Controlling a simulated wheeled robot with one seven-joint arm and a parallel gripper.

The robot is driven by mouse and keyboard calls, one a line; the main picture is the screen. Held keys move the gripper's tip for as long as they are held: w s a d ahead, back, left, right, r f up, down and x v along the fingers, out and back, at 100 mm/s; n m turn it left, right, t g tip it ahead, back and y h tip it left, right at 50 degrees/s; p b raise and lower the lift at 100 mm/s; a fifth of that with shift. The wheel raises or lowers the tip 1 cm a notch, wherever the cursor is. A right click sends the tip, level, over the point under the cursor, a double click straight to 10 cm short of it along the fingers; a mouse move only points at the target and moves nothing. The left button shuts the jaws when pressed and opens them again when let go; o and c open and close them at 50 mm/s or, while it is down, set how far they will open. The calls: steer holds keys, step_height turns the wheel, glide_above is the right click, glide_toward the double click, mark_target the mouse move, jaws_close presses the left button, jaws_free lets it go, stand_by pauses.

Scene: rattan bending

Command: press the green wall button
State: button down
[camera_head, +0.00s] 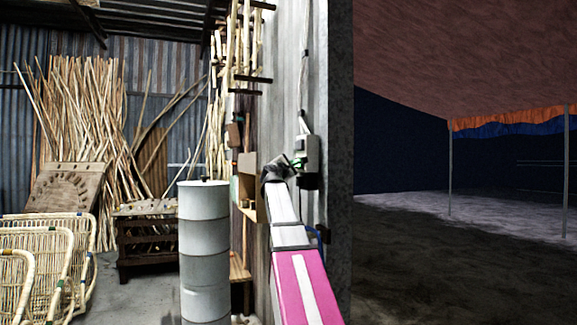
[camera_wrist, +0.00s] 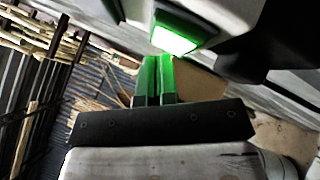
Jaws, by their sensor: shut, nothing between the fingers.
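The green wall button (camera_wrist: 174,41) glows bright green in the wrist view, set in a dark and grey housing. In the head view the grey switch box (camera_head: 312,155) hangs on the wall post, with a small green glow at its left side. My gripper (camera_wrist: 150,62) is shut and empty, its two fingers side by side and lit green. The fingertips are just below the button in the wrist view; I cannot tell whether they touch it. In the head view my gripper (camera_head: 292,163) is at the box's left side, small and partly hidden by my arm.
A grey drum (camera_head: 204,250) stands left of my arm. Behind it are a wooden crate (camera_head: 150,240) and many rattan poles (camera_head: 85,120) against the wall. Rattan chair frames (camera_head: 45,255) are at the lower left. Right of the wall edge is open dark ground (camera_head: 430,260).

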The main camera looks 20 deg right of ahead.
steer(key=shift+d, duration=0.1)
stand_by(0.6)
steer(key=shift+d, duration=0.4)
steer(key=shift+a, duration=0.5)
stand_by(0.3)
steer(key=a, duration=0.5)
steer(key=shift+a, duration=0.4)
